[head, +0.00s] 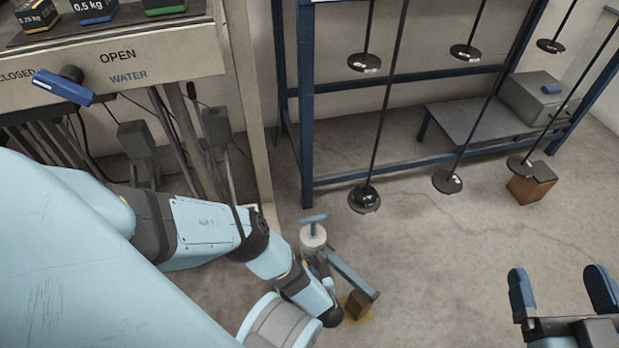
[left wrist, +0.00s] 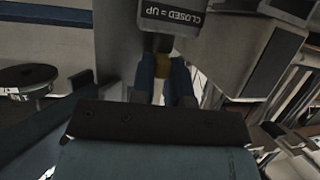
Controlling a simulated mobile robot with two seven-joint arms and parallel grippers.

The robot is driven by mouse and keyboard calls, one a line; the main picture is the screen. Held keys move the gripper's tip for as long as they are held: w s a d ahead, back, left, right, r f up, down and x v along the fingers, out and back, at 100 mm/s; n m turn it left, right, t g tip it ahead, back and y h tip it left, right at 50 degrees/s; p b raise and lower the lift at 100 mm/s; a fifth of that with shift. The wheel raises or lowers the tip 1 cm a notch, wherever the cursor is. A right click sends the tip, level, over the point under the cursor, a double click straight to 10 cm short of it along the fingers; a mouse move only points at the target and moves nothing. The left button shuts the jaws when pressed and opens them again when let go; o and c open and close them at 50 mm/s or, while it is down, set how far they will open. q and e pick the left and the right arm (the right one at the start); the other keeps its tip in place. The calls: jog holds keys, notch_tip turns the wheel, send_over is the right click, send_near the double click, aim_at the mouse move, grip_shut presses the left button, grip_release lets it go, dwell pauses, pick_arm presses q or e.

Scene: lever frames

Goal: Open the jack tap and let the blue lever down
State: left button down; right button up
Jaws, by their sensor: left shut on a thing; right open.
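My left arm reaches down to the floor beside a small jack (head: 313,237) with a pale round body and a blue T-shaped top. My left gripper is hidden behind its arm in the head view. In the left wrist view, my left gripper (left wrist: 163,72) is shut on a small brass-coloured part, which looks like the jack tap (left wrist: 163,58), just below a dark label reading "CLOSED = UP". A grey-blue beam (head: 352,274) slopes down beside the jack; I cannot tell whether it is part of the blue lever. My right gripper (head: 560,287) is open and empty above the floor at lower right.
A blue frame (head: 305,110) stands behind, with black discs hanging on rods. A wooden block (head: 358,304) is near the jack, another (head: 532,184) at right. A panel with a blue water handle (head: 62,86) and weights is at upper left.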

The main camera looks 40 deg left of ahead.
pick_arm(q)
jog(key=shift+w+n+g+y, duration=0.15)
jog(key=shift+n+g+y, duration=0.45)
jog(key=shift+n+g, duration=0.15)
jog(key=c, duration=1.1)
grip_release()
